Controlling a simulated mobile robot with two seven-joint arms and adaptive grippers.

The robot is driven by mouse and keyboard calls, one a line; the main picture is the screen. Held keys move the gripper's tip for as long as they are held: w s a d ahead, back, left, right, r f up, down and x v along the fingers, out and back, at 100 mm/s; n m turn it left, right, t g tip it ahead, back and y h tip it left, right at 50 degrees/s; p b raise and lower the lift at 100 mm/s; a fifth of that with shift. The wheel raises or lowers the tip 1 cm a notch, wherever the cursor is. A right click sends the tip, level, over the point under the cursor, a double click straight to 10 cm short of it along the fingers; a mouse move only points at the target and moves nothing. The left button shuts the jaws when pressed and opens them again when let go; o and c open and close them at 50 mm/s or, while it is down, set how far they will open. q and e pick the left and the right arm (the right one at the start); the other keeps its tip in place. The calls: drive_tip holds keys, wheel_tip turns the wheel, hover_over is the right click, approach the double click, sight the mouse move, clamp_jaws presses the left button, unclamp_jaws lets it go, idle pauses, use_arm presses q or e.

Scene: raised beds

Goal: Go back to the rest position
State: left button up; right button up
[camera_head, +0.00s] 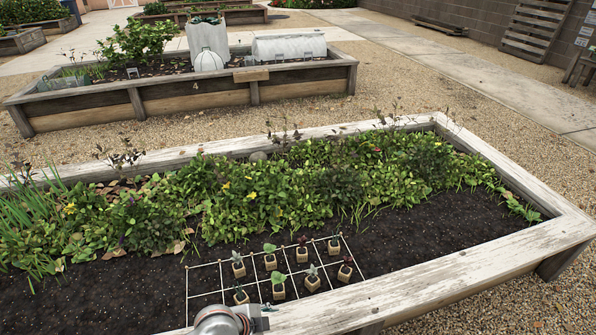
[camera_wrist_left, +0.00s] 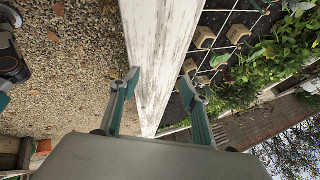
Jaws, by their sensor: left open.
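My left gripper (camera_wrist_left: 160,86) shows in the left wrist view with its two green-grey fingers spread apart and nothing between them. Behind the fingers lies the white weathered edge board (camera_wrist_left: 158,55) of the raised bed, and I cannot tell how far it is from them. In the head view a rounded grey part of my left arm (camera_head: 222,321) shows at the bottom edge, over the near side of the bed; the fingertips are not clear there. My right gripper is in neither view.
In the near bed a string grid (camera_head: 187,292) holds several small potted seedlings (camera_head: 278,287) on dark soil. Dense leafy plants (camera_head: 240,195) fill the strip behind. The bed's near board (camera_head: 420,283) runs close to my arm. Another raised bed (camera_head: 195,104) stands beyond the gravel (camera_head: 400,75).

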use_arm(q)
drive_tip(key=s+a+r+n+t+y+p, duration=0.1)
drive_tip(key=s+a+r+n+t+p, duration=0.1)
drive_tip(key=s+a+r+n, duration=0.3)
drive_tip(key=s+a+r+n+t+y+p, duration=0.1)
drive_tip(key=s+a+r+n+t+p, duration=0.2)
drive_tip(key=s, duration=1)
drive_tip(key=a+r+n+p, duration=0.1)
drive_tip(key=a+r+n, duration=0.2)
drive_tip(key=a+n, duration=0.1)
drive_tip(key=shift+a+n+p, duration=0.4)
drive_tip(key=shift+a, duration=0.2)
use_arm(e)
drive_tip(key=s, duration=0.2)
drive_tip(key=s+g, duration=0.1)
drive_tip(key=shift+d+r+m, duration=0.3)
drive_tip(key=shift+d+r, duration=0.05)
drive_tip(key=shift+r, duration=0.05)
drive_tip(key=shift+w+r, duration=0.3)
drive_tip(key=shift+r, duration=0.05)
